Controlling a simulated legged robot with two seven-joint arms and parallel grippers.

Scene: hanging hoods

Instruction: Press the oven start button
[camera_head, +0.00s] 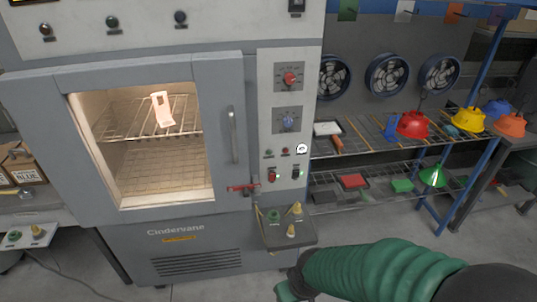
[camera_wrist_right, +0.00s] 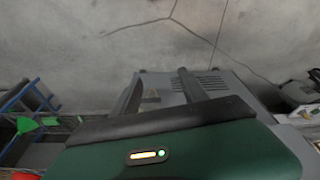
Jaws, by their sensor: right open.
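The grey oven (camera_head: 180,150) stands at left in the head view, its door shut and a lit chamber behind the window. Its control panel (camera_head: 277,130) carries a red knob (camera_head: 290,78), a blue knob (camera_head: 289,121), small indicators, a round white piece (camera_head: 301,149), a red control (camera_head: 272,176) and a green-lit control (camera_head: 297,174). The labels are too small to read, so I cannot tell which is the start button. My right arm's green sleeve enters at lower right, below the panel and apart from it. My right gripper (camera_wrist_right: 160,88) is open and empty in the wrist view. My left gripper is not in view.
A small shelf (camera_head: 285,238) with knob-like fittings juts out below the panel. A door handle (camera_head: 234,135) and red latch (camera_head: 242,187) project from the oven. Racks at right hold coloured hoods, including a red one (camera_head: 412,124). The floor in front is clear.

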